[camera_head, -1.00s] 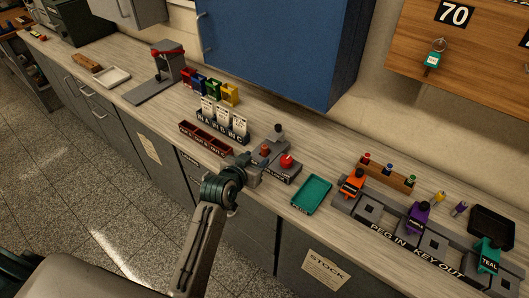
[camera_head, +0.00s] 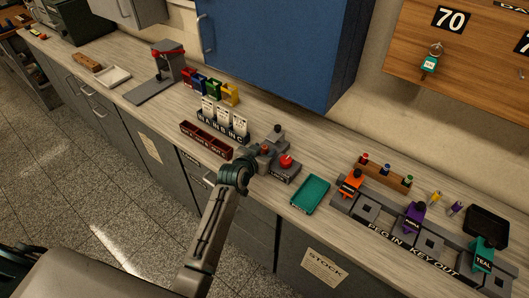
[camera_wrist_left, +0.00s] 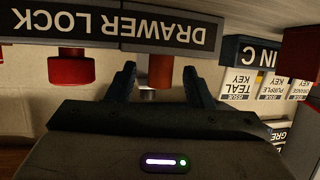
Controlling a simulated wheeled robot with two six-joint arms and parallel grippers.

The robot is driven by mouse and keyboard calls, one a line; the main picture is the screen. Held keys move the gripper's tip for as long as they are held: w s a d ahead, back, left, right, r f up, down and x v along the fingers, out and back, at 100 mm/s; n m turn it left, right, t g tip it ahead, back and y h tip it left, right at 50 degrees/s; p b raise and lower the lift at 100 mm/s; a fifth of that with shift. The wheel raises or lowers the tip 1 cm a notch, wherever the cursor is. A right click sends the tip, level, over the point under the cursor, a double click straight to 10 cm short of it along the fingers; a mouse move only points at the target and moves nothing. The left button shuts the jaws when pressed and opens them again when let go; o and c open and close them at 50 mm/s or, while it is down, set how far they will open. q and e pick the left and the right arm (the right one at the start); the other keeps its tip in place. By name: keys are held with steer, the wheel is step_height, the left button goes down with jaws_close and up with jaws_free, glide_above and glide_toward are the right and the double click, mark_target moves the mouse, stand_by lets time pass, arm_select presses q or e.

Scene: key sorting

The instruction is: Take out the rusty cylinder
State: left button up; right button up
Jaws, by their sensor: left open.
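The rusty cylinder (camera_wrist_left: 160,69) is a short reddish-brown cylinder at the drawer lock. In the left wrist view it shows between the two fingers of my left gripper (camera_wrist_left: 159,82). The fingers stand apart, one on each side; I cannot tell whether they touch it. A small grey metal piece shows just below it. The drawer lock (camera_wrist_left: 110,28) is a dark grey unit with upside-down white lettering. In the head view my left gripper (camera_head: 259,159) reaches the unit's left end and partly hides the cylinder. My right gripper is not in view.
A red button (camera_head: 286,160) sits on the unit right beside the gripper. A dark red compartment tray (camera_head: 206,139) and a card rack (camera_head: 222,127) stand to the left. A teal tray (camera_head: 311,194) lies to the right, before the key-and-peg fixture (camera_head: 428,242).

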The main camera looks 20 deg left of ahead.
arm_select(q)
jaws_close()
